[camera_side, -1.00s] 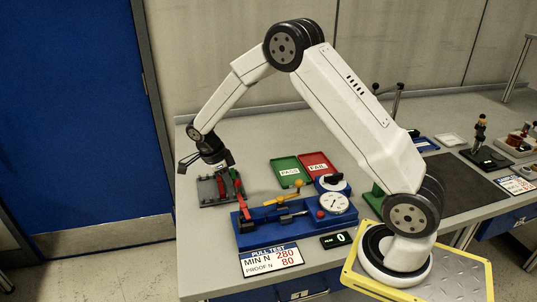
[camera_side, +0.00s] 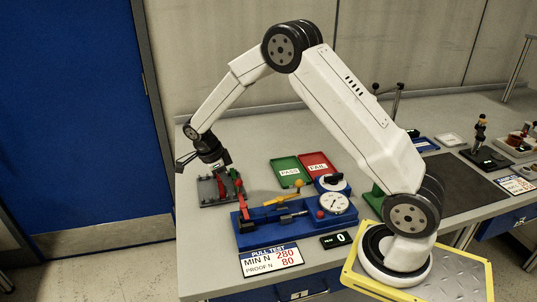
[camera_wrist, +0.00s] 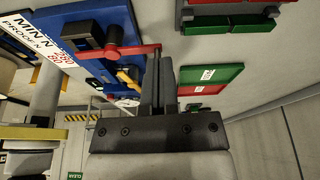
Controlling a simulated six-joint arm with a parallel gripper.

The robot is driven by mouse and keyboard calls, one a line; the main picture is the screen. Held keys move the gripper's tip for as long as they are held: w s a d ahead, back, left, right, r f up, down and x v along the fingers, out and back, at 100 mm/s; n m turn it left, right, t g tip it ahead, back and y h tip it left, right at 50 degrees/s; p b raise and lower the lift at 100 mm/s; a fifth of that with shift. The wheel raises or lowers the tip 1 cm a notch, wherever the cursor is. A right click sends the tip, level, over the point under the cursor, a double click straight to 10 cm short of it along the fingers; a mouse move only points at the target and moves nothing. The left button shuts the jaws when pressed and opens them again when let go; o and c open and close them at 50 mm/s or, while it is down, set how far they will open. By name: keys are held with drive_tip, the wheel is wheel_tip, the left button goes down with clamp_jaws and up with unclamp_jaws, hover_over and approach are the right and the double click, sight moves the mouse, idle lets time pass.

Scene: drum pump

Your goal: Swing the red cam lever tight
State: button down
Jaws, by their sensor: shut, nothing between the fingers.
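The red cam lever (camera_wrist: 132,49) is on the left end of the blue pull-test fixture (camera_side: 295,220). In the wrist view its arm runs from a round red pivot toward my fingertips. In the side view the lever (camera_side: 242,206) stands close to the right of my gripper (camera_side: 226,170). My gripper (camera_wrist: 159,62) is shut and empty, with its fingertips at the lever's free end. I cannot tell whether they touch it. In the side view my fingertips are partly lost against the dark rack behind.
A grey rack (camera_side: 207,195) with red and green parts stands left of the fixture. Green (camera_side: 291,172) and red (camera_side: 316,164) trays lie behind it. A yellow-orange clamp part (camera_side: 281,200) and a dial gauge (camera_side: 334,203) are on the fixture. The pull-test sign (camera_side: 271,261) lies in front.

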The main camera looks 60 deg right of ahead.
drive_tip(key=w+a+v, duration=0.1)
drive_tip(key=w+v, duration=0.1)
drive_tip(key=v, duration=0.9)
drive_tip(key=shift+a+f, duration=0.15)
drive_tip(key=shift+a, duration=0.15)
drive_tip(key=shift+s, duration=0.1)
drive_tip(key=s+a+f+n+t+y, duration=0.1)
drive_tip(key=s+a+f+n+t, duration=0.1)
drive_tip(key=s+n, duration=0.9)
drive_tip(key=s+a+f+n+t+y, duration=0.1)
drive_tip(key=s+a+f+n+t, duration=0.1)
drive_tip(key=s+n, duration=0.9)
drive_tip(key=a+n, duration=0.1)
drive_tip(key=n, duration=0.3)
drive_tip(key=shift+f+t+y, duration=0.15)
drive_tip(key=shift+t+y, duration=0.15)
drive_tip(key=shift+t, duration=0.1)
drive_tip(key=shift+s+f+n, duration=0.1)
drive_tip(key=shift+s+n, duration=0.05)
drive_tip(key=shift+n, duration=0.25)
